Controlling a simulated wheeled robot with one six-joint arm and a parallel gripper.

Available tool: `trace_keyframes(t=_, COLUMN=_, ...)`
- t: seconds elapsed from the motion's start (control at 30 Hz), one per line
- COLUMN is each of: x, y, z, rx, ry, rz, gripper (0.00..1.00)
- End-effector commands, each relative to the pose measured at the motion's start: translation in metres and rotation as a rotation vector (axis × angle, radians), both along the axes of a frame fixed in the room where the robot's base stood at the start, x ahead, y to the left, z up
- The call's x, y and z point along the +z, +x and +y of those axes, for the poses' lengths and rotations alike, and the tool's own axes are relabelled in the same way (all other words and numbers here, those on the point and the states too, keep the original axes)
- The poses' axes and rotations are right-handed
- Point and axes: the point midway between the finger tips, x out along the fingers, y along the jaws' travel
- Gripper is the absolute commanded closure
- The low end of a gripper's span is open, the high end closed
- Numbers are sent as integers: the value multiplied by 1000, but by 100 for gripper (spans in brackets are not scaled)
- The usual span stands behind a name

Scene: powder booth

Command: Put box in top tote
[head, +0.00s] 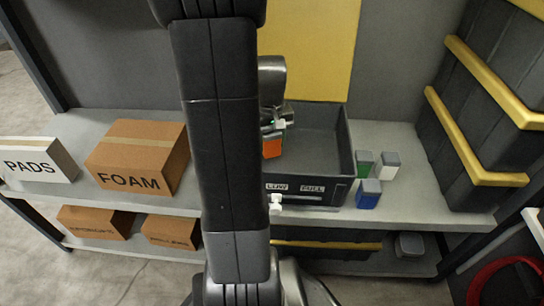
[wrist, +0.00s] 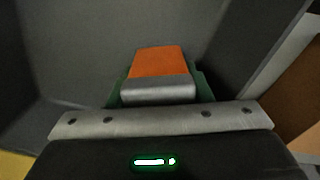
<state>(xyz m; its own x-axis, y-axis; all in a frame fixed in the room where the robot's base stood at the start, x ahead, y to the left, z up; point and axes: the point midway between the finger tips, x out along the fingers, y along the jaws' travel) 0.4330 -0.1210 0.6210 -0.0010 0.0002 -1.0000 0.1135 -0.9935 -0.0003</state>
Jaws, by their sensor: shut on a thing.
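An orange box with a grey end (head: 272,147) is held in my gripper (head: 274,128). In the wrist view the box (wrist: 158,62) sits between the green finger pads of my gripper (wrist: 157,90), which is shut on it. The dark grey top tote (head: 345,150) stands on the upper shelf, with labels on its front wall. The box is over or inside the left part of the tote; its grey walls (wrist: 245,55) surround the box in the wrist view. My arm hides the tote's left side in the head view. I cannot tell whether the box touches the floor.
Small green, white and blue boxes (head: 368,193) stand right of the tote on the shelf (head: 430,200). Cardboard FOAM (head: 138,155) and white PADS (head: 38,160) boxes stand at left. Dark stacked crates with yellow rails (head: 480,130) rise at right. Another tote (head: 325,257) is below.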

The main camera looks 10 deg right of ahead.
Motion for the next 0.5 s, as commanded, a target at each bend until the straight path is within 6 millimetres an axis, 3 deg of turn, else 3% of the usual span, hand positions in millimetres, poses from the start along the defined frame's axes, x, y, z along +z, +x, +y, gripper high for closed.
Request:
trace_keyframes(t=0.3, x=-47, y=0, z=0, rx=0, ry=0, rz=1, gripper=80)
trace_keyframes(t=0.5, x=-48, y=0, z=0, rx=0, ry=0, rz=-1, gripper=80)
